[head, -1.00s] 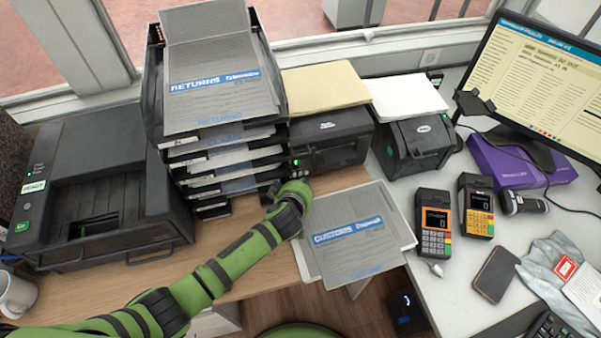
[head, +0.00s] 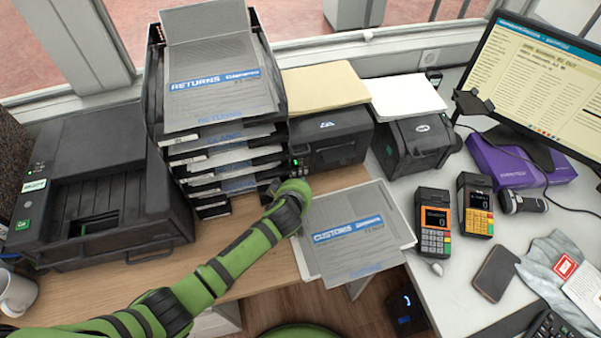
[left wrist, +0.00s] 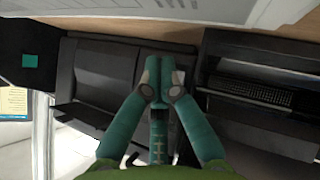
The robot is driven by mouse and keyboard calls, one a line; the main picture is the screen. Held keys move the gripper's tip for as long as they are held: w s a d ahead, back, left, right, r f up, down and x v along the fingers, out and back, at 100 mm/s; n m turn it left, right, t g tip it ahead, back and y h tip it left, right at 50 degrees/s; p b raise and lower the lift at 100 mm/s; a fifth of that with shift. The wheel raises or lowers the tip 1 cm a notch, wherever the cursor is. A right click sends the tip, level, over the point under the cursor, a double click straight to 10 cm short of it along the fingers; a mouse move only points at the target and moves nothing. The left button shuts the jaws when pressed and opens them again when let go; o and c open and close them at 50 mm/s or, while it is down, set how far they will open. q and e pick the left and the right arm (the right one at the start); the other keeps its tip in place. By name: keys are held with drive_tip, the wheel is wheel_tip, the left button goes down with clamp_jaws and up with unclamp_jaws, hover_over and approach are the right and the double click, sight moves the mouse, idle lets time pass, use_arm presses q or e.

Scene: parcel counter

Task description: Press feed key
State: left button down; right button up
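The black label printer (head: 335,150) stands just right of the tall letter-tray stack, with a stack of cream paper on top. A small green light (head: 294,161) shows at its front left edge, with small controls below it. I cannot make out which one is the feed key. My left arm reaches in from the left, and its wrist end is just in front of the printer's lower left corner. My left gripper (left wrist: 158,75) has its teal fingers together with nothing visible between them, near dark housing. In the head view its fingertips are hidden. My right gripper is not in view.
The letter-tray stack (head: 215,95) rises close left of my wrist. A customs paper stack (head: 355,250) lies right of it at the desk edge. A second black printer (head: 412,145), two card terminals (head: 434,218) and a monitor (head: 545,75) stand to the right.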

use_arm(q)
drive_tip(key=shift+w+a+r, duration=0.4)
drive_tip(key=shift+w+r, duration=0.2)
drive_tip(key=shift+w, duration=0.1)
idle(0.4)
idle(0.4)
drive_tip(key=shift+s+d+f+p, duration=0.2)
drive_tip(key=shift+s+d, duration=0.05)
drive_tip(key=shift+s, duration=0.2)
drive_tip(key=shift+s+d+f+p, duration=0.2)
drive_tip(key=shift+s, duration=0.25)
drive_tip(key=shift+s+d+f, duration=0.1)
drive_tip(key=shift+s+d, duration=0.2)
drive_tip(key=shift+s, duration=0.6)
drive_tip(key=shift+s+d, duration=0.3)
drive_tip(key=shift+s, duration=0.6)
drive_tip(key=shift+f, duration=0.1)
